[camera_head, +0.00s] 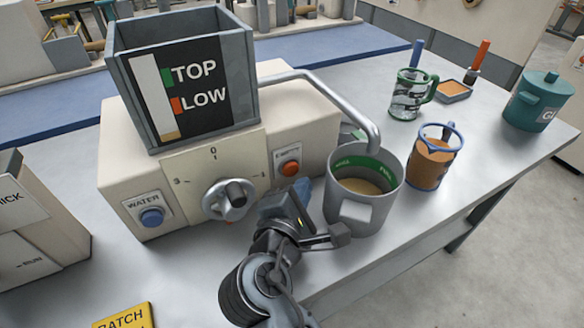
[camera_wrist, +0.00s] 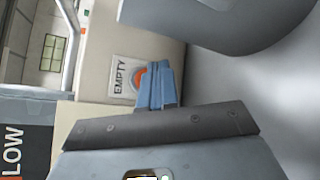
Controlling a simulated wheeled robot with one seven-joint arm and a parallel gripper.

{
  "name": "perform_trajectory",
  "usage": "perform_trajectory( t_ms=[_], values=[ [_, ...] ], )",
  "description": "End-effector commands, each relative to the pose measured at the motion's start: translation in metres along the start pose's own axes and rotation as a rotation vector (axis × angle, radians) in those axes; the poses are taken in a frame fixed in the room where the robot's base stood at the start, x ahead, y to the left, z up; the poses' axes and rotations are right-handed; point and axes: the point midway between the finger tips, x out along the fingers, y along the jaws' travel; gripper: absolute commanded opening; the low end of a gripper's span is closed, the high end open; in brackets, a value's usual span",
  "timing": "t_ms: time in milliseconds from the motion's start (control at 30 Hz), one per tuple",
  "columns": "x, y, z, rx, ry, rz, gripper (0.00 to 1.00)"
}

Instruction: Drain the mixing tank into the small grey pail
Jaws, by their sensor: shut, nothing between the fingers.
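The mixing tank (camera_head: 197,45) is a grey open box on a cream machine. Its gauge (camera_head: 158,97) is mostly white, with a thin tan strip at the bottom, below the LOW mark. The bent spout (camera_head: 345,93) ends over the small grey pail (camera_head: 358,213). The pail stands upright with tan liquid inside, below its green FULL band. The orange EMPTY button (camera_head: 290,168) is on the machine's front. My gripper (camera_head: 300,190) is shut and empty, just in front of that button. In the wrist view its blue fingertips (camera_wrist: 157,85) partly cover the button (camera_wrist: 142,80); I cannot tell whether they touch.
A dial (camera_head: 230,198) and a blue WATER button (camera_head: 151,217) are left of my gripper. A glass jug of orange-brown liquid (camera_head: 432,165), a green-handled mug (camera_head: 409,95) and a teal pot (camera_head: 540,103) stand to the right. The yellow card (camera_head: 123,316) lies at the front.

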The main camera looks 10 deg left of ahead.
Motion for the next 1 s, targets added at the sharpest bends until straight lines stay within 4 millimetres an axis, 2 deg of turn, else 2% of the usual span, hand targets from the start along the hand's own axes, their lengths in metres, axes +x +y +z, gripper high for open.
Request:
perform_trajectory(
  t_ms=[400,1000],
  values=[
    [-0.026,-0.017,0.019,-0.001,0.001,0.000,0.00],
    [-0.029,-0.020,0.021,0.000,0.000,0.000,0.00]
  ],
)
